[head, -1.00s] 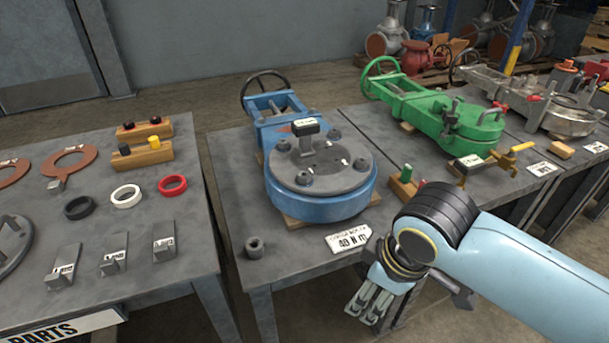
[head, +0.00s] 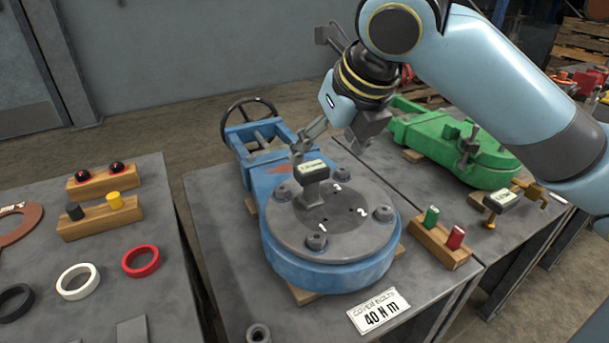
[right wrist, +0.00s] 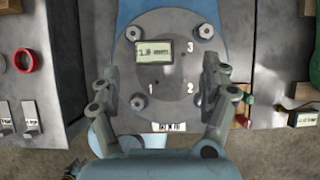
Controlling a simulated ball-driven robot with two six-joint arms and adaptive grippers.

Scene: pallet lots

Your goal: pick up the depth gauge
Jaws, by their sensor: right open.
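The depth gauge (head: 313,178) stands upright on the grey round cover of the blue valve, with its pale display box on top of a short stem. In the right wrist view its display (right wrist: 154,51) reads roughly 1.8 mm, though the text is blurred. My right gripper (head: 308,139) is open and empty, above and just behind the gauge in the head view. In the right wrist view its two fingers (right wrist: 157,66) are spread wide, one to each side of the gauge, not touching it. My left gripper is not in view.
The blue valve (head: 330,262) has raised bolts (head: 317,241) around its cover. A wooden block with green and red plugs (head: 440,240) stands to its right, near another small display device (head: 502,199). A torque card (head: 379,311) lies in front. Rings and blocks sit on the left table.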

